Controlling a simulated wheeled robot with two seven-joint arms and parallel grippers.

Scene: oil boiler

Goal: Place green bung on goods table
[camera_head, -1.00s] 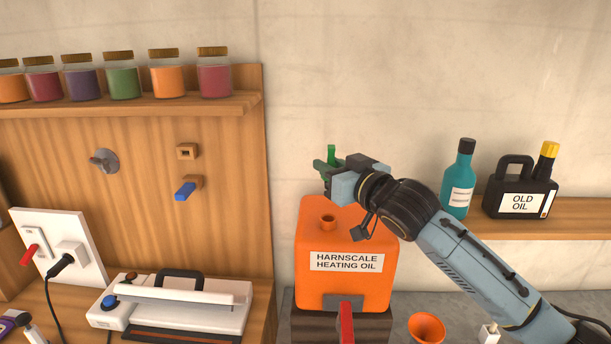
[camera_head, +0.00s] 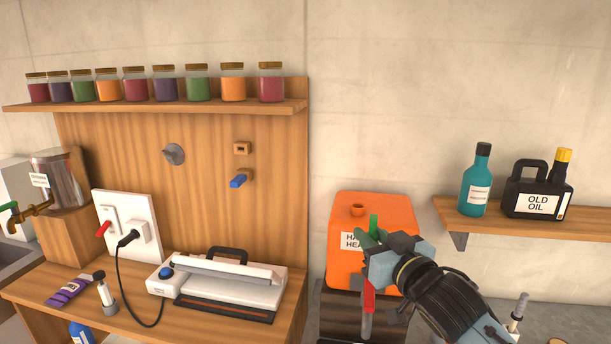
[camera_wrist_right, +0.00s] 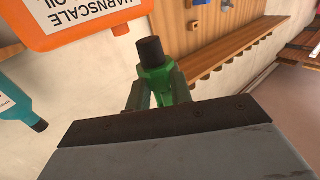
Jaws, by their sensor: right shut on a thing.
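The tank's top opening (camera_head: 358,210) is uncovered. A wooden table (camera_head: 230,328) stands left of the tank; I cannot tell for sure whether it is the goods table. My left gripper is not in view.
A white sealing machine (camera_head: 225,280), a purple packet (camera_head: 68,291) and a socket panel (camera_head: 128,225) with a black cable occupy the wooden table. A shelf (camera_head: 530,225) at right holds a teal bottle (camera_head: 475,185) and a black oil can (camera_head: 538,192). Jars line the upper left shelf.

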